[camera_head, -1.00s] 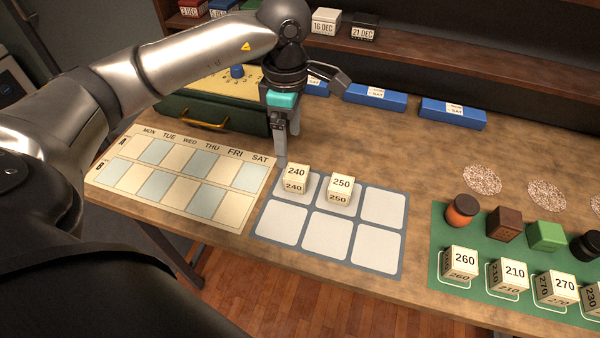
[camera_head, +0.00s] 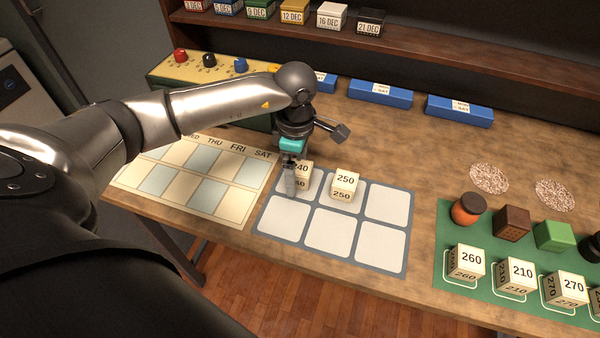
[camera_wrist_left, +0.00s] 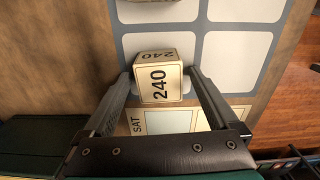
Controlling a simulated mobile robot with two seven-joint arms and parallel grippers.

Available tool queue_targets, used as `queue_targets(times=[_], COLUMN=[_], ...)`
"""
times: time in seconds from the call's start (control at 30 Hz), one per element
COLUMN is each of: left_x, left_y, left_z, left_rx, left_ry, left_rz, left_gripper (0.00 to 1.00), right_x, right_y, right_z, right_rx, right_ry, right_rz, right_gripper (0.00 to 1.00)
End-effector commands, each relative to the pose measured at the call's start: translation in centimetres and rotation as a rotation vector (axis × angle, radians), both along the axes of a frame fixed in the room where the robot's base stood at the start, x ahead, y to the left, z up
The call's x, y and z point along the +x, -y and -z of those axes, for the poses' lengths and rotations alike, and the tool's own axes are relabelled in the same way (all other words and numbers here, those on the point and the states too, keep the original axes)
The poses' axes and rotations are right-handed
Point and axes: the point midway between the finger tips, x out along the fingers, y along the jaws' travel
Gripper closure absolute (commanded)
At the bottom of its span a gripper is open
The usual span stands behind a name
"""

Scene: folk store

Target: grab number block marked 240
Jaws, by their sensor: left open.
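The cream number block marked 240 (camera_head: 303,172) sits in the back left cell of the grey grid mat (camera_head: 311,207). In the head view my left gripper (camera_head: 291,190) partly covers it. In the left wrist view the block (camera_wrist_left: 158,78) lies between the tips of my left gripper's two open fingers (camera_wrist_left: 158,82). The fingers stand on either side of it, and I cannot tell whether they touch it. The block marked 250 (camera_head: 343,184) sits in the cell to its right. My right gripper is not in view.
A green mat (camera_head: 447,287) at the right holds blocks marked 260 (camera_head: 465,262), 210 (camera_head: 516,275) and others. The weekday calendar board (camera_head: 205,203) lies to the left. Blue trays (camera_head: 380,92) stand behind. The grid's front cells are empty.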

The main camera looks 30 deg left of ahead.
Motion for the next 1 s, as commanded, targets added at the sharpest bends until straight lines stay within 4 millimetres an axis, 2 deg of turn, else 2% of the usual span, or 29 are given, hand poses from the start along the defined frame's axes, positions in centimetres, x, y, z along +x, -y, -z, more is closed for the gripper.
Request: queue_targets(times=[0.1,0.9,1.0], left_x=[-0.01,0.00,0.01], left_y=[0.01,0.01,0.01], left_z=[-0.03,-0.07,-0.08], left_rx=[0.000,0.000,0.000], left_ry=[0.000,0.000,0.000], left_rz=[0.000,0.000,0.000], left_gripper=[0.06,0.96,0.97], right_x=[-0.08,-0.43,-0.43], right_y=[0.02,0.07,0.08], right_z=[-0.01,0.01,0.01], right_rx=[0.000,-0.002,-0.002], right_ry=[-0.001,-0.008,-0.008], right_rz=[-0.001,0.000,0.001], right_gripper=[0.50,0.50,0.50])
